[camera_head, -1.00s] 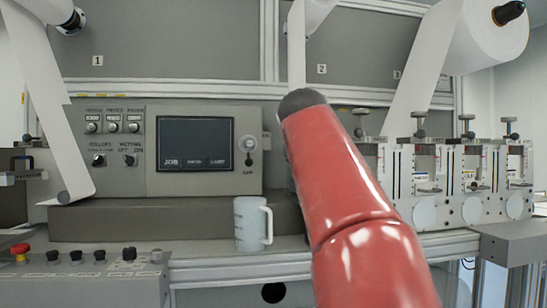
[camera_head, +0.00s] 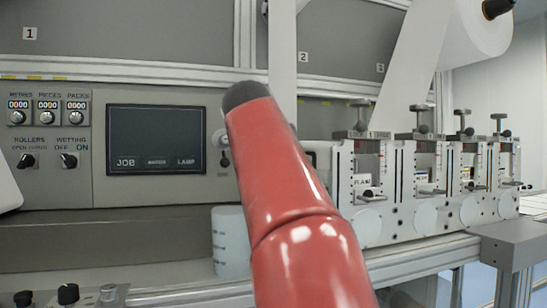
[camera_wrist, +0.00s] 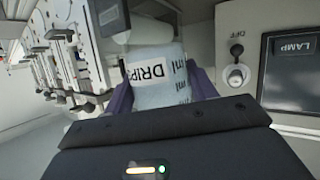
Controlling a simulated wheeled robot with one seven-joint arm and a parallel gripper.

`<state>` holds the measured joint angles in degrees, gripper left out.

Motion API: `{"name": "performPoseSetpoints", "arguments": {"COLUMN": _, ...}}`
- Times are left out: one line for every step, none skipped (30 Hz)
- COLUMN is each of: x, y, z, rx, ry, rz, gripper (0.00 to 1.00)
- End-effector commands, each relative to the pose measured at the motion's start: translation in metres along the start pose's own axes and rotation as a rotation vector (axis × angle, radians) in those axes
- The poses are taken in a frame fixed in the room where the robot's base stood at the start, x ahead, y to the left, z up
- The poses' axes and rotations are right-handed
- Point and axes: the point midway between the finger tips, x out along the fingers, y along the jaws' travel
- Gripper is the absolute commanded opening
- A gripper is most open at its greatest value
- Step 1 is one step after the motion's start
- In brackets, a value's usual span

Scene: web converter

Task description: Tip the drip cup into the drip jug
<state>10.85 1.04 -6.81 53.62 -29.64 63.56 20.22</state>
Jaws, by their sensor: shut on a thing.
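My gripper (camera_wrist: 162,88) shows in the wrist view, its purple fingers on either side of a pale bluish vessel with a "DRIP" label and "ml" marks. In the head view a pale graduated jug (camera_head: 228,246), which I take to be the drip jug, stands on the machine's ledge. My red arm covers its right side. My gripper is hidden behind that arm in the head view, so its distance from the jug cannot be told.
A control panel with a dark screen (camera_head: 156,139) and knobs stands behind the ledge at left. Several print units (camera_head: 425,180) line the right side. A white paper web (camera_head: 405,75) hangs above them. Black knobs (camera_head: 68,294) show at the lower left.

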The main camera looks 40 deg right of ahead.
Motion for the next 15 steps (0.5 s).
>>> {"name": "performPoseSetpoints", "arguments": {"x": 0.0006, "y": -0.0019, "z": 0.0017, "rx": -0.017, "ry": 0.001, "rz": 0.006, "gripper": 0.3}}
{"name": "performPoseSetpoints", "arguments": {"x": 0.001, "y": -0.0025, "z": 0.0024, "rx": -0.029, "ry": 0.001, "rz": 0.01, "gripper": 0.3}}
{"name": "performPoseSetpoints", "arguments": {"x": 0.0014, "y": -0.0037, "z": 0.0033, "rx": -0.044, "ry": 0.001, "rz": 0.015, "gripper": 0.3}}
{"name": "performPoseSetpoints", "arguments": {"x": 0.0016, "y": -0.0044, "z": 0.0039, "rx": -0.055, "ry": 0.001, "rz": 0.019, "gripper": 0.3}}
{"name": "performPoseSetpoints", "arguments": {"x": 0.0019, "y": -0.005, "z": 0.0044, "rx": -0.066, "ry": 0.001, "rz": 0.024, "gripper": 0.3}}
{"name": "performPoseSetpoints", "arguments": {"x": 0.0023, "y": -0.006, "z": 0.0053, "rx": -0.08, "ry": 0.001, "rz": 0.029, "gripper": 0.3}}
{"name": "performPoseSetpoints", "arguments": {"x": 0.0025, "y": -0.0066, "z": 0.0059, "rx": -0.091, "ry": 0.001, "rz": 0.034, "gripper": 0.3}}
{"name": "performPoseSetpoints", "arguments": {"x": 0.0028, "y": -0.0071, "z": 0.0065, "rx": -0.102, "ry": 0.001, "rz": 0.039, "gripper": 0.3}}
{"name": "performPoseSetpoints", "arguments": {"x": 0.0031, "y": -0.0078, "z": 0.0074, "rx": -0.117, "ry": 0.001, "rz": 0.045, "gripper": 0.3}}
{"name": "performPoseSetpoints", "arguments": {"x": 0.0034, "y": -0.0084, "z": 0.0082, "rx": -0.127, "ry": 0.001, "rz": 0.049, "gripper": 0.3}}
{"name": "performPoseSetpoints", "arguments": {"x": 0.0037, "y": -0.0088, "z": 0.0088, "rx": -0.137, "ry": 0.0, "rz": 0.054, "gripper": 0.3}}
{"name": "performPoseSetpoints", "arguments": {"x": 0.0041, "y": -0.0094, "z": 0.0096, "rx": -0.152, "ry": 0.0, "rz": 0.061, "gripper": 0.3}}
{"name": "performPoseSetpoints", "arguments": {"x": 0.0043, "y": -0.01, "z": 0.0103, "rx": -0.163, "ry": 0.0, "rz": 0.065, "gripper": 0.3}}
{"name": "performPoseSetpoints", "arguments": {"x": 0.0045, "y": -0.0107, "z": 0.0109, "rx": -0.174, "ry": 0.0, "rz": 0.069, "gripper": 0.3}}
{"name": "performPoseSetpoints", "arguments": {"x": 0.0047, "y": -0.0114, "z": 0.0116, "rx": -0.189, "ry": 0.001, "rz": 0.075, "gripper": 0.3}}
